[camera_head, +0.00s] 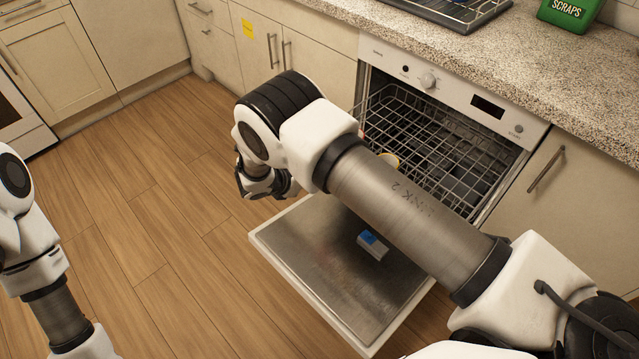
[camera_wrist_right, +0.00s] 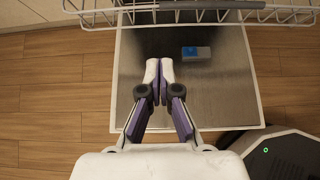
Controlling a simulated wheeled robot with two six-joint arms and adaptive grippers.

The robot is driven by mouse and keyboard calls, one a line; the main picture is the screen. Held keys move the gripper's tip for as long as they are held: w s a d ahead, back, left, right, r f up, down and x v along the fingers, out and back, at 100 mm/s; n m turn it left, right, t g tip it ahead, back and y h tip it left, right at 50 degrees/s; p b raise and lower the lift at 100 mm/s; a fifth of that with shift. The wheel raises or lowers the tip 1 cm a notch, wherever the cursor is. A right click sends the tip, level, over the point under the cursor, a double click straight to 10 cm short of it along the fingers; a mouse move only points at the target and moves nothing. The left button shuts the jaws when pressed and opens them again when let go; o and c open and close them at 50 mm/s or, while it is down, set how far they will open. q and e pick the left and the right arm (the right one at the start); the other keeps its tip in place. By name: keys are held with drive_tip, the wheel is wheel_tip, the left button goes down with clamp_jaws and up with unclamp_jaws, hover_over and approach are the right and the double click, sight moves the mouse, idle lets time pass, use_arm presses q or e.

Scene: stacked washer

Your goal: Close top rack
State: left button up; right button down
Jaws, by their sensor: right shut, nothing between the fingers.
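The dishwasher (camera_head: 450,75) is open, with its door (camera_head: 330,265) folded down flat. The wire top rack (camera_head: 430,140) shows in the opening in the head view, partly hidden by my right arm. In the right wrist view the front edge of the top rack (camera_wrist_right: 200,10) crosses the top of the picture. My right gripper (camera_wrist_right: 160,62) is shut and empty, above the lowered door and apart from the rack edge. In the head view the right wrist hides most of that gripper. My left arm shows at the left edge, but its gripper is out of view.
A small blue and white box (camera_head: 372,245) lies on the lowered door; it also shows in the right wrist view (camera_wrist_right: 196,53). The granite counter (camera_head: 480,40) holds a drying rack and a green scraps bin (camera_head: 568,14). Open wooden floor (camera_head: 130,190) lies to the left.

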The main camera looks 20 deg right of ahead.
drive_tip(key=d+r+b+x, duration=0.1)
drive_tip(key=b+x, duration=0.9)
drive_tip(key=x, duration=0.2)
drive_tip(key=shift+w+d+r+b, duration=0.15)
drive_tip(key=shift+w+d+b, duration=0.25)
drive_tip(key=shift+d, duration=0.1)
